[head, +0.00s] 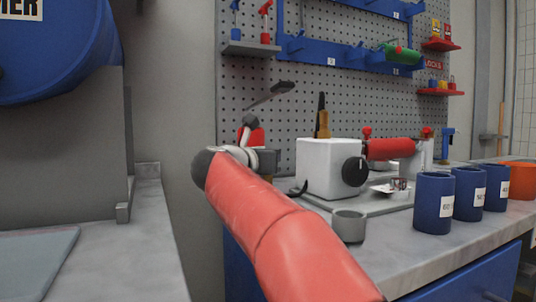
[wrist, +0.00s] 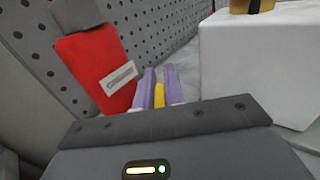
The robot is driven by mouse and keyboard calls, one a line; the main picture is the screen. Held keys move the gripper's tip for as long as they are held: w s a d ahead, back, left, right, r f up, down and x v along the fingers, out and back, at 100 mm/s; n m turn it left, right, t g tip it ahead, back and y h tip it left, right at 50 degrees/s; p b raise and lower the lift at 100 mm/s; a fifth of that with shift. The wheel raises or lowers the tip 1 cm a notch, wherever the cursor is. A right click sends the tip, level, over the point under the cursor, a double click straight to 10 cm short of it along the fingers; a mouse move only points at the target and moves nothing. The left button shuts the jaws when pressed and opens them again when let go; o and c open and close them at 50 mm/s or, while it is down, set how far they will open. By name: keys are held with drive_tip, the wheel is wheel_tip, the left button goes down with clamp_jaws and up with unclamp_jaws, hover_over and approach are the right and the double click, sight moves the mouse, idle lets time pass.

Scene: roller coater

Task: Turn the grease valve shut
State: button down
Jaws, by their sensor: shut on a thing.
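In the wrist view my gripper (wrist: 160,73) has its two purple fingers closed on a narrow yellow piece (wrist: 159,96). This looks like the grease valve's handle, but only a short strip shows between the fingers. The valve's body and the handle's angle cannot be made out. In the head view my red arm reaches forward to the left end of the bench, and its wrist hides the fingers and the yellow piece. A red block (wrist: 95,72) with a pale label and a dark grey top stands left of the fingers, in front of the pegboard.
A white box (head: 328,166) with a black knob (head: 355,171) stands right of my gripper; its white side (wrist: 255,60) is close in the wrist view. A grey cup (head: 348,226) and blue cups (head: 433,204) stand on the bench. The pegboard (head: 340,95) rises behind.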

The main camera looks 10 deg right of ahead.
drive_tip(key=m+g+h+p, duration=0.1)
drive_tip(key=m+g+h, duration=0.1)
drive_tip(key=g, duration=0.1)
drive_tip(key=m+g+h+p, duration=0.2)
drive_tip(key=shift+s+d+r+m+g, duration=0.2)
drive_tip(key=shift+m+g, duration=0.1)
drive_tip(key=shift+g, duration=0.1)
drive_tip(key=shift+s+f+m+g+h+p, duration=0.15)
drive_tip(key=shift+m+g+h+p, duration=0.3)
drive_tip(key=shift+m+g+p, duration=0.45)
drive_tip(key=shift+s+m+g+h+p, duration=0.15)
drive_tip(key=shift+m+g+h+p, duration=0.35)
drive_tip(key=shift+g, duration=0.6)
drive_tip(key=shift+d+g, duration=0.1)
drive_tip(key=shift+g, duration=0.2)
drive_tip(key=c, duration=1.5)
unclamp_jaws()
drive_tip(key=shift+f, duration=0.1)
